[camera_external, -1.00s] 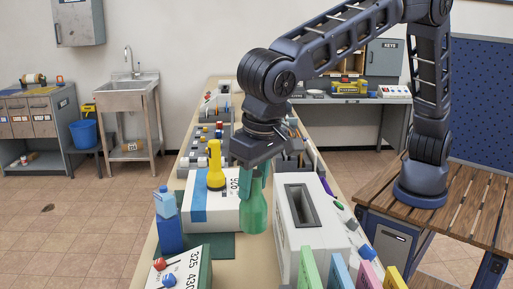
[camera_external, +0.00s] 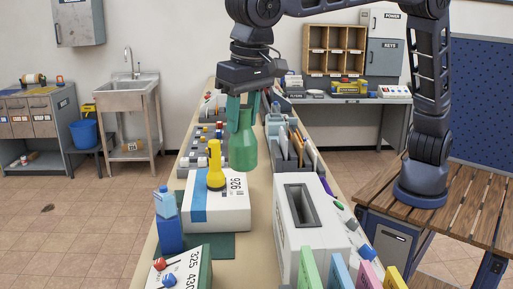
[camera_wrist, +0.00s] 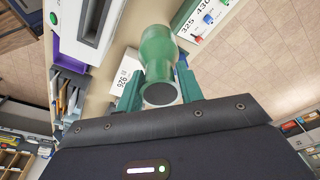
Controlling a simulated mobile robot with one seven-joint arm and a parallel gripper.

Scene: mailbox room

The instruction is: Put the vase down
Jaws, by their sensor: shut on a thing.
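The green vase (camera_external: 243,147) is upright in my gripper (camera_external: 243,112), whose fingers close on its narrow upper part. It appears held above the long table (camera_external: 258,195), behind the white box marked 926 (camera_external: 233,212) as seen from the outside camera. In the wrist view the vase (camera_wrist: 158,52) sits between the two green fingers of my gripper (camera_wrist: 158,82), with its dark round end toward the camera. Its exact height over the table cannot be told.
A yellow flashlight (camera_external: 215,172) stands on the white box. A blue bottle (camera_external: 167,220) is at the left edge. A white slotted box (camera_external: 310,232) is on the right, with an organizer of envelopes (camera_external: 292,145) behind it. Small stamps (camera_external: 202,148) stand at left.

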